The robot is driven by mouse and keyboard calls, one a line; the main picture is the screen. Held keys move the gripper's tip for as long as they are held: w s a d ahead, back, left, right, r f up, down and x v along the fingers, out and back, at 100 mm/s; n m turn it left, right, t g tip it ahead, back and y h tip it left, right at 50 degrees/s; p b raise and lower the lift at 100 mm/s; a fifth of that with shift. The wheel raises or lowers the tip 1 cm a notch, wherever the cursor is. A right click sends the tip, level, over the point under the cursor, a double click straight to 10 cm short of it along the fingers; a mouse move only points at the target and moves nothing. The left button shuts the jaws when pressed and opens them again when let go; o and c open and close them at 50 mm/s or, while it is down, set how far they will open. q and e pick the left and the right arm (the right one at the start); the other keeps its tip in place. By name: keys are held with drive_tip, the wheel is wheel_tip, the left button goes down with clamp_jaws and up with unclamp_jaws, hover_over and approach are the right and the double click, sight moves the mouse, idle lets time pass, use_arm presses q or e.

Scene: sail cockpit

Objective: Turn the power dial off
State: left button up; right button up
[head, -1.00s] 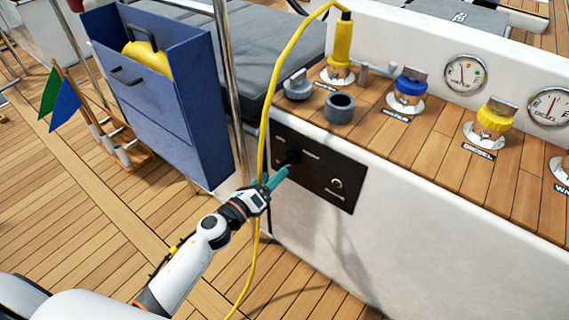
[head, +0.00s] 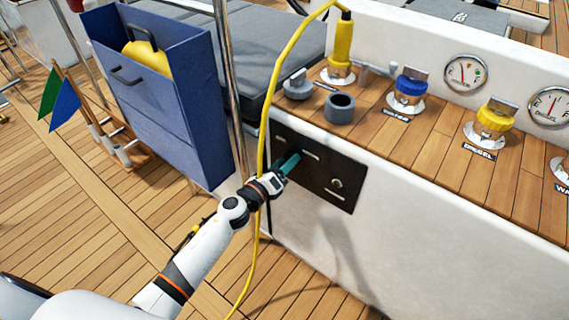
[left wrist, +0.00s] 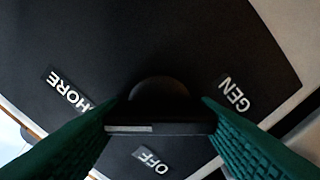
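The black power dial (left wrist: 160,114) is in the middle of the left wrist view, with a light mark on the left part of its bar. The panel labels around it read SHORE (left wrist: 67,91) at left, OFF (left wrist: 149,159) at bottom and GEN (left wrist: 233,94) at right. My left gripper (head: 291,162) is at the black panel (head: 338,187) in the head view, and hides the dial there. Its green fingers stand on both sides of the dial, which fills the gap. I cannot tell whether they press on it. My right gripper is not in view.
A yellow cable (head: 267,110) hangs down by my left wrist from a yellow plug (head: 342,47). A metal pole (head: 228,85) and a blue box (head: 165,110) stand left of the arm. Deck caps, including a blue one (head: 409,86), and gauges (head: 466,73) are above right.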

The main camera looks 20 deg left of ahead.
use_arm(q)
drive_tip(key=shift+n, duration=0.5)
drive_tip(key=shift+c, duration=0.2)
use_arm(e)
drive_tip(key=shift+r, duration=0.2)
use_arm(q)
drive_tip(key=n+p, duration=0.1)
drive_tip(key=n, duration=0.2)
drive_tip(key=shift+n+p, duration=0.3)
drive_tip(key=shift+n, duration=0.1)
drive_tip(key=n+p, duration=0.2)
drive_tip(key=n, duration=0.3)
drive_tip(key=shift+n, duration=0.3)
drive_tip(key=n+p, duration=0.2)
drive_tip(key=n, duration=0.4)
drive_tip(key=shift+f+p, duration=0.2)
drive_tip(key=shift+p, duration=0.2)
drive_tip(key=shift+f+n, duration=0.1)
drive_tip(key=shift+n, duration=0.7)
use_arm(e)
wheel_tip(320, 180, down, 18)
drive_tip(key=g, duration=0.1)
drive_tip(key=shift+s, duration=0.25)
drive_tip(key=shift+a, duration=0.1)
use_arm(q)
drive_tip(key=o, duration=1)
drive_tip(key=shift+s, duration=0.1)
